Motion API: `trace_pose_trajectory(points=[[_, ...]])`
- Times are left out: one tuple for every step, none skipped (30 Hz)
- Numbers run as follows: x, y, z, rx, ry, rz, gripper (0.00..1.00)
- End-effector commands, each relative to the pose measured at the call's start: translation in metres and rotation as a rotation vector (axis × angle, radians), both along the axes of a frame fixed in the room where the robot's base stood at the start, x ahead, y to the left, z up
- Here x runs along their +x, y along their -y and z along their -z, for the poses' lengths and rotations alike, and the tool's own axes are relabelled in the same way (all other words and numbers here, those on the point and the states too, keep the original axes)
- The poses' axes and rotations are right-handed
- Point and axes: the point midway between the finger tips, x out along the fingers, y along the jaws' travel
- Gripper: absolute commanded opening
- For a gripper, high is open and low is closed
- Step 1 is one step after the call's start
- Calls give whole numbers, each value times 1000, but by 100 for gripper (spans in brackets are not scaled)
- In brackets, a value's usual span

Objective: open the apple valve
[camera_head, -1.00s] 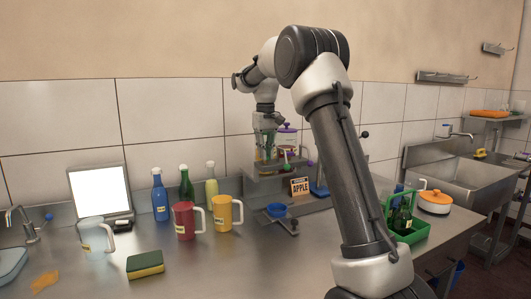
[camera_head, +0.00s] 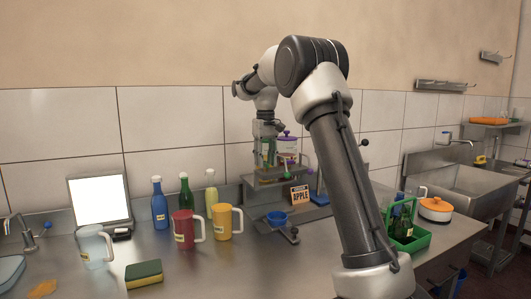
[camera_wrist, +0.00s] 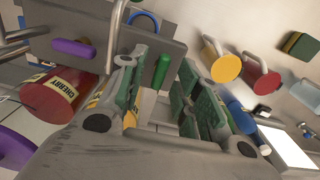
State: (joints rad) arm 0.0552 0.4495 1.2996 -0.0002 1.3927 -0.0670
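My gripper (camera_head: 266,160) is at the pump rack by the wall, beside a purple-lidded jar (camera_head: 287,146). In the wrist view its two padded fingers (camera_wrist: 165,108) are spread apart. A green valve handle (camera_wrist: 161,71) shows in the gap beyond the fingertips; I see no clear contact. A yellow surface (camera_wrist: 130,119) lies partly hidden behind the left finger. A purple handle (camera_wrist: 73,47) is to the left, above a red container labelled CHERRY (camera_wrist: 60,92).
Red (camera_head: 184,228) and yellow (camera_head: 224,222) mugs and several bottles (camera_head: 186,194) stand to the left. A green crate (camera_head: 410,240) is to the right, behind my arm. The front of the counter is mostly clear.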

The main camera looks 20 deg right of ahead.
Motion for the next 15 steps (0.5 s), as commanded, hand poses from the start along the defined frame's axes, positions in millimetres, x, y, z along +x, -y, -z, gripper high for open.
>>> trace_pose_trajectory(points=[[1,0,-5,0,3,0,33],[1,0,-9,0,4,0,33],[1,0,-15,0,4,0,33],[1,0,-21,0,5,0,33],[1,0,-27,0,5,0,33],[1,0,-36,-1,6,0,33],[1,0,-43,-1,5,0,33],[1,0,-50,-1,6,0,33],[1,0,-60,-1,6,0,33],[1,0,-67,-1,6,0,33],[1,0,-73,-1,6,0,33],[1,0,-81,-1,6,0,33],[1,0,-87,-1,5,0,33],[1,0,-92,-1,5,0,33],[1,0,-98,0,4,0,33]])
